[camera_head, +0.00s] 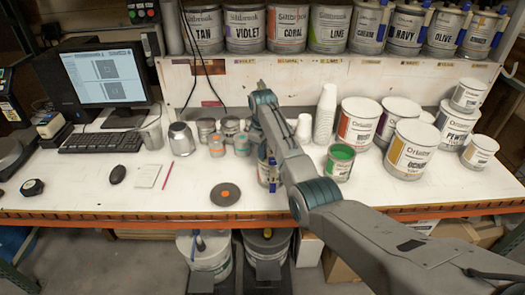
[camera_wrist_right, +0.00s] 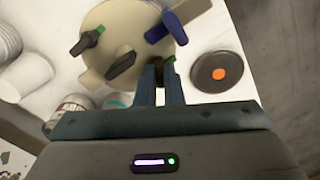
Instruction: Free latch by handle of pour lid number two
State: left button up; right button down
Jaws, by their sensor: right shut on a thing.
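The cream pour lid (camera_wrist_right: 128,25) sits on a container in the right wrist view, with a blue handle (camera_wrist_right: 178,20), a black handle with a green tip (camera_wrist_right: 87,41) and a dark knob (camera_wrist_right: 122,65). My right gripper (camera_wrist_right: 160,72) is shut on a small black latch handle with a green end (camera_wrist_right: 170,60) at the lid's near edge. In the head view my right arm mostly covers the lidded can (camera_head: 264,176), near the table's front. I cannot read a lid number. My left gripper is not in view.
A dark round disc with an orange centre (camera_head: 225,194) lies left of the can; an open green paint can (camera_head: 339,162) stands to its right. Table front left of the disc is fairly clear.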

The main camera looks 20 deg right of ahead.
jog(key=shift+n, duration=2)
jog(key=c, duration=1.8)
grip_release()
